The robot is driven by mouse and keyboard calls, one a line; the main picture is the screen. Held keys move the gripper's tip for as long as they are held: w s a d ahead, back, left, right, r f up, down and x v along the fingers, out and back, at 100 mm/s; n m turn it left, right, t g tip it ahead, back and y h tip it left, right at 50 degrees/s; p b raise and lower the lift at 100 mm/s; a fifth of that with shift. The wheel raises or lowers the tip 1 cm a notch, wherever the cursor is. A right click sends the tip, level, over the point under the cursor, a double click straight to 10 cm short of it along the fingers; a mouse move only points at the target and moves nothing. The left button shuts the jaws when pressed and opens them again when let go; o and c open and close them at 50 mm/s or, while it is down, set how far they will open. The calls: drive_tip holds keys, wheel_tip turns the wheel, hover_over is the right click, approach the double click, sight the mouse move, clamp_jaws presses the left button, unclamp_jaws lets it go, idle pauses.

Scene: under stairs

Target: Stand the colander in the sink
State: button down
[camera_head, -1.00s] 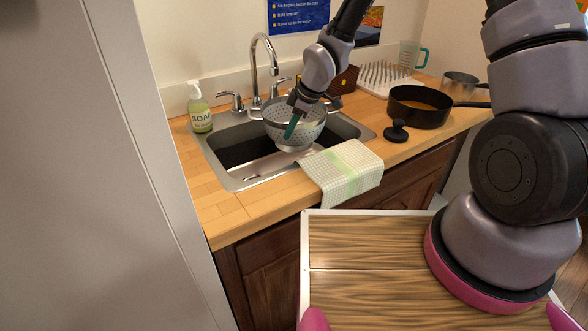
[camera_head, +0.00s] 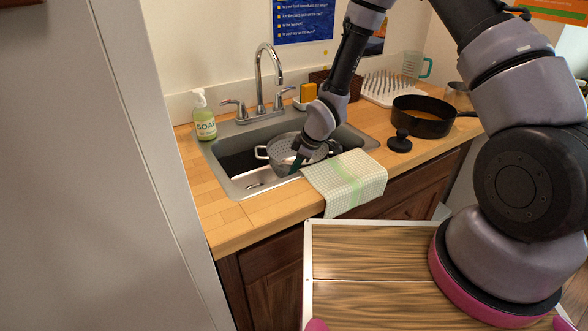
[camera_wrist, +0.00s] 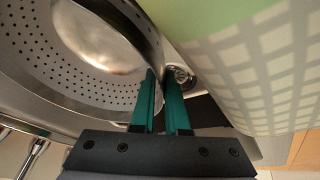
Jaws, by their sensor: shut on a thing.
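The grey perforated colander (camera_head: 277,151) is down at the sink (camera_head: 237,186), at the right part of the basin, near its front edge. It looks upright; its bottom is hidden, so I cannot tell if it touches the basin floor. My gripper (camera_head: 298,163), with green fingers, is shut on the colander's rim at the near side. In the wrist view the two fingers (camera_wrist: 163,95) pinch the rim, with the colander's holed inside (camera_wrist: 75,75) to the left. My wrist hides part of the colander in the head view.
A checked towel (camera_head: 345,182) hangs over the counter's front edge right beside my gripper. The faucet (camera_head: 266,75) stands behind the sink, a soap bottle (camera_head: 204,120) at its left. A pan (camera_head: 423,121) and a black stopper-like object (camera_head: 399,142) are at the right.

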drive_tip(key=c, duration=0.9)
unclamp_jaws()
